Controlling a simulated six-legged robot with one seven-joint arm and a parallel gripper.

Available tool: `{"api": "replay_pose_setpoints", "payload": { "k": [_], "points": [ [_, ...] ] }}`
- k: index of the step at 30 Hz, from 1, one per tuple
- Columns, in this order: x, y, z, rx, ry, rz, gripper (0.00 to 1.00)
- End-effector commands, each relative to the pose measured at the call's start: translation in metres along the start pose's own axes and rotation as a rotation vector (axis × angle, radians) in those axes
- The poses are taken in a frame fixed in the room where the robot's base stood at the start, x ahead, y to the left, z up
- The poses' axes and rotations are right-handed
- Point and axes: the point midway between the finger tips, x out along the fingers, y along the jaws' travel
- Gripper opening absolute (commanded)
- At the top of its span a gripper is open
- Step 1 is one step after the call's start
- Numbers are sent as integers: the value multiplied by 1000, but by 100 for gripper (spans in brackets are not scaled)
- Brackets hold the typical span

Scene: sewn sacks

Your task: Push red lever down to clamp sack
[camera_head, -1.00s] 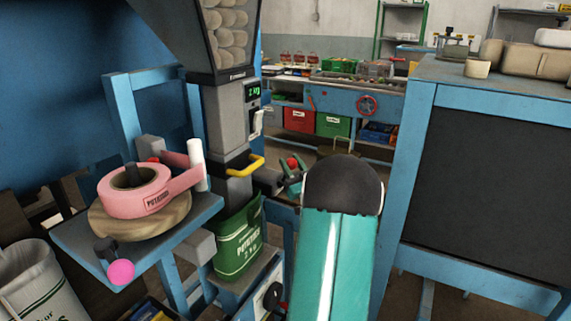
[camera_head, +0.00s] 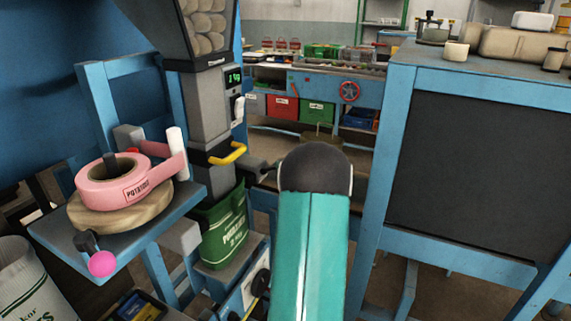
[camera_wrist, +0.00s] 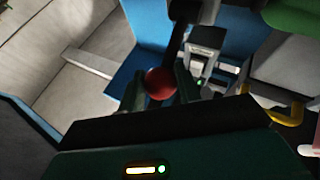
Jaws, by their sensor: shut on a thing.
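The red lever's round red knob (camera_wrist: 159,83) sits between the two green fingers of my gripper (camera_wrist: 161,80) in the wrist view. My gripper is shut on the knob, and a dark rod runs up from it. In the head view, my teal and black arm hides the knob and gripper. A dark lever part (camera_head: 262,173) shows just left of the arm. The green potato sack (camera_head: 223,228) hangs upright under the grey filling spout (camera_head: 208,158), left of my arm. I cannot tell how firmly the sack is clamped.
A yellow handle (camera_head: 228,153) sticks out above the sack. A blue side shelf (camera_head: 60,235) at left holds a pink tape roll (camera_head: 106,186); a pink knob (camera_head: 103,263) is at its front. A blue-framed bench (camera_head: 470,82) stands close at right. A white sack (camera_head: 30,290) is at lower left.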

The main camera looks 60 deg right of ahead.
Motion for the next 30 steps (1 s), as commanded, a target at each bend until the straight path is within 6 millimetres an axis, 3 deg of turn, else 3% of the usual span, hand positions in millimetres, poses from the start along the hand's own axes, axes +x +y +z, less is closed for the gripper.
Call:
{"api": "replay_pose_setpoints", "payload": {
  "k": [19, 20, 22, 30],
  "points": [
    [-6, 4, 7, -2, -13, 10, 0],
    [-6, 4, 7, -2, -13, 10, 36],
    [-6, 4, 6, -2, -13, 9, 50],
    [-4, 2, 4, -1, -6, 4, 53]
  ]
}}
